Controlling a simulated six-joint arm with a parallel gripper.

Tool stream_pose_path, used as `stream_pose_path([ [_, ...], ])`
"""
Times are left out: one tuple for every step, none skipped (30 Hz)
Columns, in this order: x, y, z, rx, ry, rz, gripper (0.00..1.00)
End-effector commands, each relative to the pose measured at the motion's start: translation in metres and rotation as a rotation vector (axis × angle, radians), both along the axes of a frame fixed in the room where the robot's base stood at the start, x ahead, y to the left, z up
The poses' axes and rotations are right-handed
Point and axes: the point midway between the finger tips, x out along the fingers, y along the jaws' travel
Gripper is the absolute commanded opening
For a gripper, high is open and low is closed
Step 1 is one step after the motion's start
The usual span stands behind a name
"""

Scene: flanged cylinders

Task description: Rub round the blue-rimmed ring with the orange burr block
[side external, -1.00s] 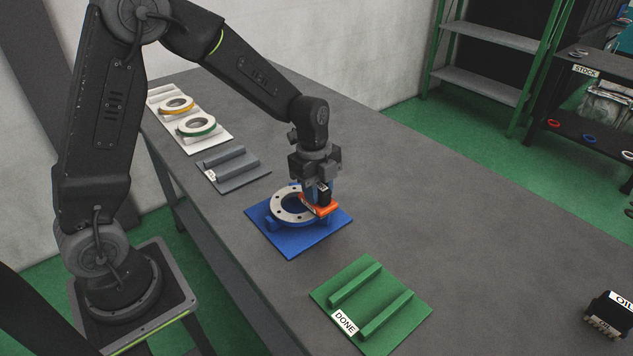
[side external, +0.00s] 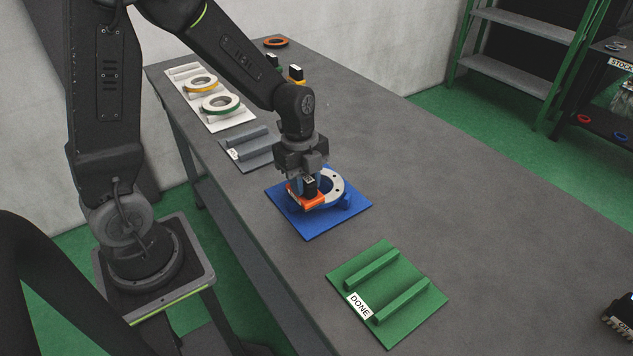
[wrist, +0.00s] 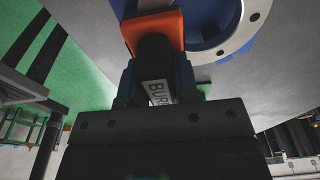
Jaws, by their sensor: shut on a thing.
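The blue-rimmed ring (side external: 338,187) has a pale flange with holes and lies in the blue holder plate (side external: 303,228). My gripper (side external: 307,184) points down over the ring's left side and is shut on the black handle of the orange burr block (side external: 305,199). In the wrist view, the handle (wrist: 155,55) with a "BUR" label sits between my fingers. The orange part (wrist: 153,28) overlaps the left edge of the ring (wrist: 245,25) there. I cannot tell whether it presses on the ring. My gripper and the block hide part of the ring's left side.
A green plate (side external: 385,290) with two rails and a "DONE" label lies at the front, empty. A grey railed plate (side external: 247,150) and a white rack (side external: 225,122) with yellow- and green-rimmed rings stand behind left.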

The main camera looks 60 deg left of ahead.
Motion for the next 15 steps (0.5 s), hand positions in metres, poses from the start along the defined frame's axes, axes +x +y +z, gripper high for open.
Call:
stream_pose_path([
  [-0.002, 0.005, 0.0, 0.0, 0.0, 0.004, 0.06],
  [-0.002, 0.008, 0.0, 0.0, 0.0, 0.004, 0.06],
  [-0.002, 0.011, 0.0, 0.0, 0.0, 0.004, 0.06],
  [-0.002, 0.014, 0.0, 0.0, 0.0, 0.003, 0.06],
  [-0.002, 0.017, 0.0, 0.0, 0.0, 0.004, 0.06],
  [-0.003, 0.02, 0.0, 0.0, 0.0, 0.004, 0.06],
  [-0.003, 0.023, 0.0, 0.0, 0.0, 0.004, 0.06],
  [-0.002, 0.026, 0.0, 0.0, 0.0, 0.003, 0.06],
  [-0.001, 0.029, 0.0, 0.0, 0.0, 0.003, 0.06],
  [0.0, 0.032, 0.0, 0.0, 0.0, 0.003, 0.06],
  [0.001, 0.034, 0.0, 0.0, 0.0, 0.003, 0.06],
  [0.002, 0.038, 0.0, 0.0, 0.0, 0.003, 0.06],
  [0.003, 0.04, 0.0, 0.0, 0.0, 0.003, 0.06],
  [0.004, 0.043, 0.0, 0.0, 0.0, 0.003, 0.06],
  [0.007, 0.045, 0.0, 0.0, 0.0, 0.002, 0.06],
])
